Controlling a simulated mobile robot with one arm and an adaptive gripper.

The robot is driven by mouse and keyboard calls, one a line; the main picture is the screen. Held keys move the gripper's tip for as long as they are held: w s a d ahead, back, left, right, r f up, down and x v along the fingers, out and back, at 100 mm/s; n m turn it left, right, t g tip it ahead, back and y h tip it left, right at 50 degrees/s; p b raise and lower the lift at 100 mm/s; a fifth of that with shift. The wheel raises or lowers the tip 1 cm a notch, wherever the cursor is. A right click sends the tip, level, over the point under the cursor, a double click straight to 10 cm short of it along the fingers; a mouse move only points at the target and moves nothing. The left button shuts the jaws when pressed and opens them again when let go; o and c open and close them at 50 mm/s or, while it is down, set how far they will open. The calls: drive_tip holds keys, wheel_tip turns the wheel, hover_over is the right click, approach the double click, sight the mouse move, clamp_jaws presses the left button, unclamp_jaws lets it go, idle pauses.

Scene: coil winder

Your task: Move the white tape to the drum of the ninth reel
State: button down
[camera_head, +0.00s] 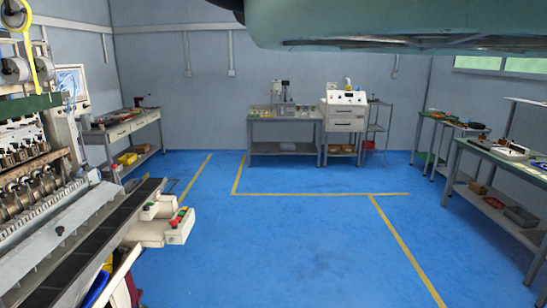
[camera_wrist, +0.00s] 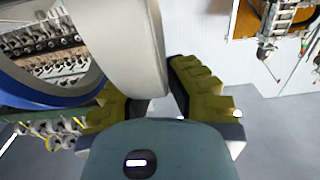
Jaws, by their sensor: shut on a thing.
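In the wrist view my gripper (camera_wrist: 150,95) has its yellow-green fingers on both sides of the lower edge of a wide white ring, the white tape (camera_wrist: 133,45), and is shut on it. The tape fills the upper middle and is cut off by the top edge. In the head view, grey reel drums (camera_head: 14,70) sit at the top left of the coil winder. I cannot tell which is the ninth reel. My gripper and the white tape are out of the head view.
The coil winder (camera_head: 60,225) fills the left side, with a yellow ring (camera_head: 29,45) hanging by the drums. A control box with red and green buttons (camera_head: 170,228) juts out from it. Benches (camera_head: 283,120) line the back wall and the right side. The blue floor (camera_head: 300,240) between is clear.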

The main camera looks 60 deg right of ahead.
idle(0.3)
drive_tip(key=shift+r+p, duration=4.3)
drive_tip(key=shift+p, duration=0.2)
